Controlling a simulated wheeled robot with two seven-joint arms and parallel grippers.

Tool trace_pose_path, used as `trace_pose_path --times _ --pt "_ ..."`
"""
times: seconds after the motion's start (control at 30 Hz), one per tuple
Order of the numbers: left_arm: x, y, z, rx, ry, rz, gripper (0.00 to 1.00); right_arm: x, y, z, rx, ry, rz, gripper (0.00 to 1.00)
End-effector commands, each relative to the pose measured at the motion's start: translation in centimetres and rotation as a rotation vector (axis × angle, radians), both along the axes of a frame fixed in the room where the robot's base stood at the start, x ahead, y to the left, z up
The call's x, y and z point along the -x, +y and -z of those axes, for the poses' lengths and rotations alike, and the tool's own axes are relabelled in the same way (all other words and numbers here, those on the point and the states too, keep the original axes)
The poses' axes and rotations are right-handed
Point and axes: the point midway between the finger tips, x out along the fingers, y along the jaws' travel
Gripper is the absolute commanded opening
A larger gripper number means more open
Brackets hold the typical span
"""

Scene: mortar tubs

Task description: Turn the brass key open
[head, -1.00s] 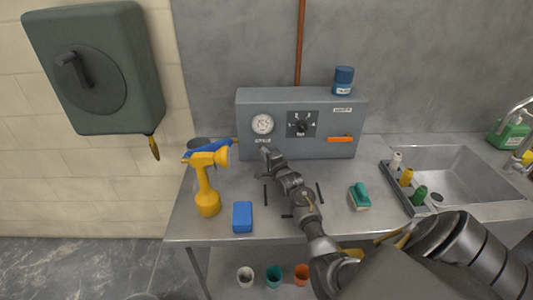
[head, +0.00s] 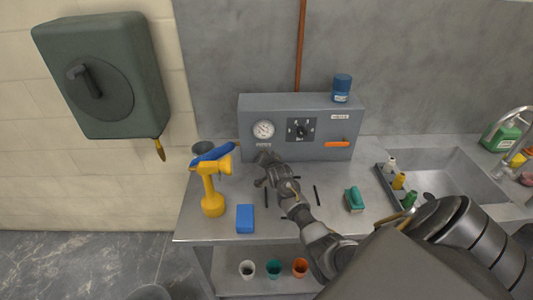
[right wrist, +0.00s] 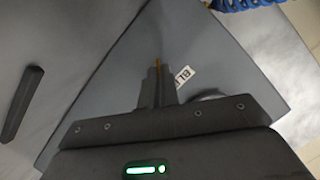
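The grey control box (head: 348,113) stands at the back of the steel bench, with a round gauge (head: 263,130) on its left. My right gripper (head: 263,156) is at the box's lower front, just below the gauge. In the right wrist view, its two dark fingers (right wrist: 157,76) are close together. A thin strip of the brass key (right wrist: 157,63) shows at their tips, and they appear closed on it. A partly covered white label (right wrist: 183,76) is beside them. In the head view the gripper hides the key. My left gripper is not in view.
The box also carries a black dial (head: 302,131) and an orange lever (head: 338,144); a blue jar (head: 342,88) stands on top. A sink (head: 447,176) is at right.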

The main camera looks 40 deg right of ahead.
Motion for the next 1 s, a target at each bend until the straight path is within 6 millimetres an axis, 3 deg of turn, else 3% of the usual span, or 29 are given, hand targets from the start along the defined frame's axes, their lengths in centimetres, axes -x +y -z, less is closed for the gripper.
trace_pose_path --times 0.03,0.5,1.0 --pt "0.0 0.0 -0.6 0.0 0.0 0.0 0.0 -0.3 0.0 -0.9 0.036 0.016 -0.001 0.0" --pt "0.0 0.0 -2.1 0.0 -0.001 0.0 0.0 -0.5 0.2 -0.8 0.352 0.254 0.002 0.0" --pt "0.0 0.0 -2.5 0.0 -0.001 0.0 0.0 -0.6 0.3 -0.7 0.494 0.361 0.004 0.0"
